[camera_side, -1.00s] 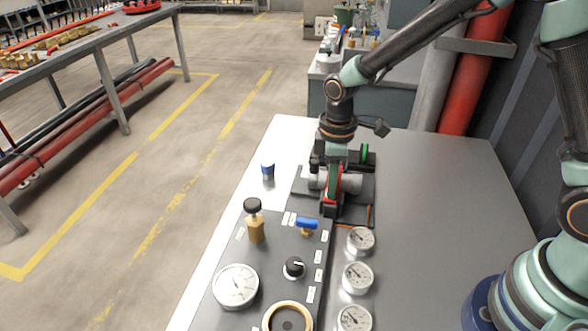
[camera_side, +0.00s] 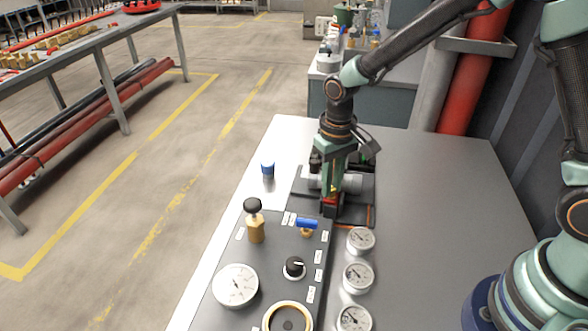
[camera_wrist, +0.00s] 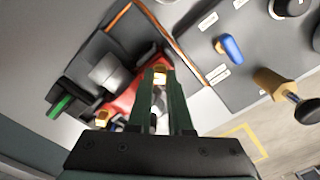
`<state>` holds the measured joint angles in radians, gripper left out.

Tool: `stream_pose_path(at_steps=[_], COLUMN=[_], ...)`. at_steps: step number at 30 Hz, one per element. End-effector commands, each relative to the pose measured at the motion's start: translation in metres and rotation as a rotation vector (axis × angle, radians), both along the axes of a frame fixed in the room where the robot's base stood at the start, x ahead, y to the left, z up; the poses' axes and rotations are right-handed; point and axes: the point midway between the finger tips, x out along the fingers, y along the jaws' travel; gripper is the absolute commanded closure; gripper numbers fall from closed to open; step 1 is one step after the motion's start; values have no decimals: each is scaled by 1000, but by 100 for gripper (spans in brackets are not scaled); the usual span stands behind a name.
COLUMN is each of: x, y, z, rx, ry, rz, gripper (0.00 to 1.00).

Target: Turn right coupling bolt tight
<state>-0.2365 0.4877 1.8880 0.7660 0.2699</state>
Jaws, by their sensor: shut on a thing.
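A red coupling (camera_wrist: 122,104) with a grey cylinder (camera_wrist: 110,75) sits on a dark base plate on the table. My gripper (camera_wrist: 160,78) points down at it, its green fingers shut on a brass coupling bolt (camera_wrist: 159,74), the right one of two in the wrist view. The other brass bolt (camera_wrist: 102,119) shows at the coupling's left end, apart from my fingers. In the side view my gripper (camera_side: 331,190) stands over the coupling and hides most of it and the bolt. The grey cylinder shows beside the fingers there.
A panel (camera_side: 280,248) nearby carries a blue-handled valve (camera_side: 307,224), a black knob (camera_side: 294,267), a brass valve with black top (camera_side: 256,226) and gauges. More gauges (camera_side: 361,240) stand right of it. A blue-capped piece (camera_side: 268,169) stands left. The table's right side (camera_side: 440,220) is clear.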

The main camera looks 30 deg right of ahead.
Motion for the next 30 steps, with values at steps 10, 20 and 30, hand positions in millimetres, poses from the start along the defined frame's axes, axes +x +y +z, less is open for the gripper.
stream_pose_path(at_steps=[10,20,30], x=[0,0,0], y=[0,0,0], z=[0,0,0], rx=[0,0,0], ry=[-1,-1,-1], rz=[-179,-227,-227], gripper=[100,100,74])
